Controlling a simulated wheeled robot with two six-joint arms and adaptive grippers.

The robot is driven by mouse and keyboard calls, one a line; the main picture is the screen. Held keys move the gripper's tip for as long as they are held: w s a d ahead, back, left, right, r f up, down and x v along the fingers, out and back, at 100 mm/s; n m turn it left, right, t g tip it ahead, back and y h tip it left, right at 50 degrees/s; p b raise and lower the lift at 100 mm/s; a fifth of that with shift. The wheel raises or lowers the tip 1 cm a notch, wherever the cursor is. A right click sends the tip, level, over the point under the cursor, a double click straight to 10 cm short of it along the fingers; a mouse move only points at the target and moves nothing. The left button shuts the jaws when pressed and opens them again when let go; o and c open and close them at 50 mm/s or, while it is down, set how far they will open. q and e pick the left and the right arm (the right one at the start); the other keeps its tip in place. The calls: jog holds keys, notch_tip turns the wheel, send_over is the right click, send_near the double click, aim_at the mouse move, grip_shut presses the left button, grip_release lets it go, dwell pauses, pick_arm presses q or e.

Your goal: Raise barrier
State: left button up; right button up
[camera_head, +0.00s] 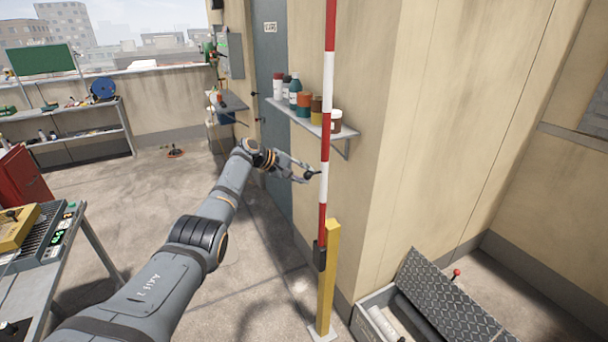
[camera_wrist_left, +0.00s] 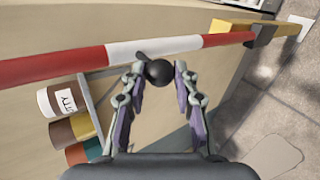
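The barrier is a red and white striped pole (camera_head: 326,100) that stands upright beside a yellow post (camera_head: 329,270). In the left wrist view the pole (camera_wrist_left: 150,48) runs across the top, with the yellow post (camera_wrist_left: 245,27) at upper right. A black ball knob (camera_wrist_left: 158,71) sticks out from the pole's white section. My left gripper (camera_head: 308,172) is at the pole's left side. Its fingers (camera_wrist_left: 158,76) are apart on either side of the knob, with a small gap visible at the right finger. My right gripper is not in view.
A wall shelf (camera_head: 345,132) with several jars and bottles is close behind the pole. An open floor box with a treadplate lid (camera_head: 455,295) lies at lower right. A worktable (camera_head: 85,240) stands at left. The floor between is mostly clear.

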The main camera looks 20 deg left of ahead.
pick_arm(q)
jog(key=o, duration=0.4)
jog(key=shift+w+a, duration=0.25)
jog(key=shift+o, duration=0.2)
jog(key=v, duration=1.2)
jog(key=shift+s+f, duration=0.1)
